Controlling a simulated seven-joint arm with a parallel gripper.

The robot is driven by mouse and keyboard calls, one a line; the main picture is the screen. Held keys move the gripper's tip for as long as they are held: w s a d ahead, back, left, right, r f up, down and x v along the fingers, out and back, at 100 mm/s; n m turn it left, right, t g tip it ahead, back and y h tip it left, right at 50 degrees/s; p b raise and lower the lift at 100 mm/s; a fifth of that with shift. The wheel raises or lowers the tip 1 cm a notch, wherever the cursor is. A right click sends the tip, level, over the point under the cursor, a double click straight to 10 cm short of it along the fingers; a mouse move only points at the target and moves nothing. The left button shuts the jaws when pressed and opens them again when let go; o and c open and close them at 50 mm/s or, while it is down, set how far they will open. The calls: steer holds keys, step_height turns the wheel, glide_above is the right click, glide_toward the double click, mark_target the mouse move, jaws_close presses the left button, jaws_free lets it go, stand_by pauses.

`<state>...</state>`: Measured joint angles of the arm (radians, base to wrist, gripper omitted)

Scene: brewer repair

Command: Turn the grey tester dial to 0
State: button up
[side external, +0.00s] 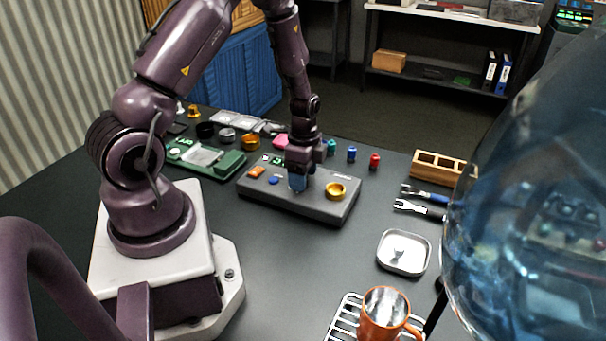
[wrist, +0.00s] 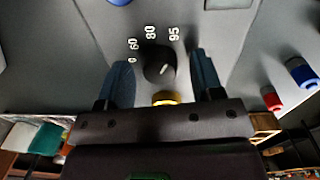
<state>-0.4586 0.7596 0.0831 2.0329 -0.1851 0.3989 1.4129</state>
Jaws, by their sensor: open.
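The grey tester (side external: 325,207) is a low box with an orange button, a blue button and a gold ring on top. In the wrist view its dial (wrist: 157,66) is a dark round knob with a small white mark. The printed figures 0, 60, 80 and 95 (wrist: 152,38) curve around the dial; I cannot tell which one the mark indicates. My gripper (wrist: 161,78) is open, with one finger on each side of the dial and gaps visible. In the side view my gripper (side external: 298,184) is low over the tester and hides the dial.
A green device (side external: 228,163) lies left of the tester. Blue and red pegs (side external: 375,160) stand behind it. Tools (side external: 420,209), a metal tray (side external: 404,271) and an orange mug (side external: 385,312) are to the right. A clear blue dome (side external: 530,200) fills the right edge.

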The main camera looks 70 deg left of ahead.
steer(key=shift+f, duration=0.1)
steer(key=c, duration=0.9)
